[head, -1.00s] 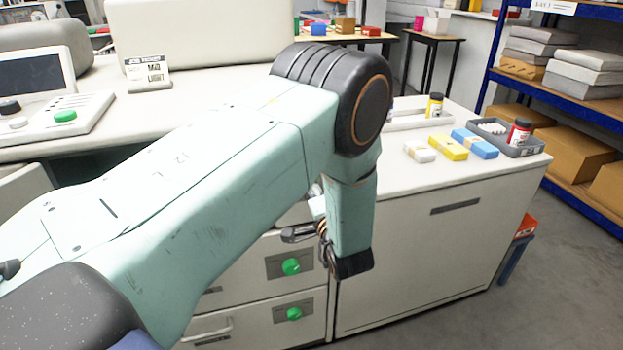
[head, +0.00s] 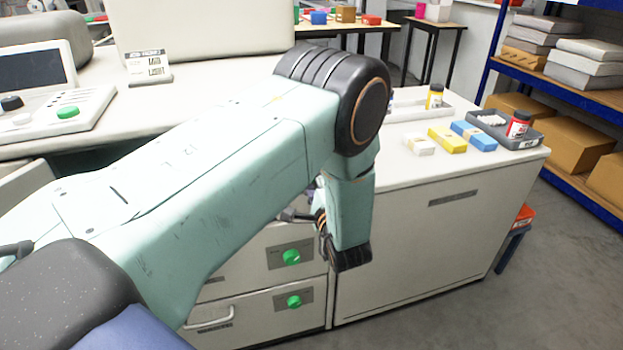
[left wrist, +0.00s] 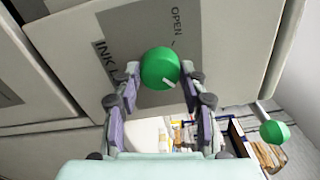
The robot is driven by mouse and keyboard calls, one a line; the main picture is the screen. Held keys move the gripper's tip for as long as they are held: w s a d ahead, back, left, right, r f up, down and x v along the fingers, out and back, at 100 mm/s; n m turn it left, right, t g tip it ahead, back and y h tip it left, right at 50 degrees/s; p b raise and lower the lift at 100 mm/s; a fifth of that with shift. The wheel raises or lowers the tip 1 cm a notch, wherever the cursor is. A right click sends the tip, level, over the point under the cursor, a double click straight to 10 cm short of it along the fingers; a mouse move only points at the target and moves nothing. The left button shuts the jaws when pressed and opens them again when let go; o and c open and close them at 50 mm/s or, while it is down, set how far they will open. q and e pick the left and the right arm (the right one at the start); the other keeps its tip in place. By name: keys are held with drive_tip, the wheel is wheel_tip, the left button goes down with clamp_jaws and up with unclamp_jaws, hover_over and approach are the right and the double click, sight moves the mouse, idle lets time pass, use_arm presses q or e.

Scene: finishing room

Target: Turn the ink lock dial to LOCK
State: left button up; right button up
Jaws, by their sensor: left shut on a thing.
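The ink lock dial (left wrist: 160,68) is a round green knob with a short white mark on its edge, which points to the lower right in the left wrist view. It sits on a grey plate (left wrist: 142,30) reading "OPEN" and a partly covered "INK L…"; no LOCK word is visible. My left gripper (left wrist: 160,76) is shut on the dial, with one finger on each side. In the head view, my left gripper (head: 292,216) shows only in part, at the cabinet front; my arm hides the held dial there. My right gripper is not in view.
Other green knobs sit on the drawer fronts, an upper (head: 291,257) and a lower (head: 294,302). The counter at right holds a yellow block (head: 447,140), a blue block (head: 474,136) and a grey tray (head: 535,141). A blue shelf rack (head: 558,78) stands beyond open floor.

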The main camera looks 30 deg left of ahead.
use_arm(q)
drive_tip(key=shift+w+r, duration=0.1)
drive_tip(key=o, duration=1.2)
drive_tip(key=shift+c, duration=0.2)
drive_tip(key=v, duration=0.7)
drive_tip(key=shift+s+d, duration=0.15)
drive_tip(key=shift+s, duration=0.1)
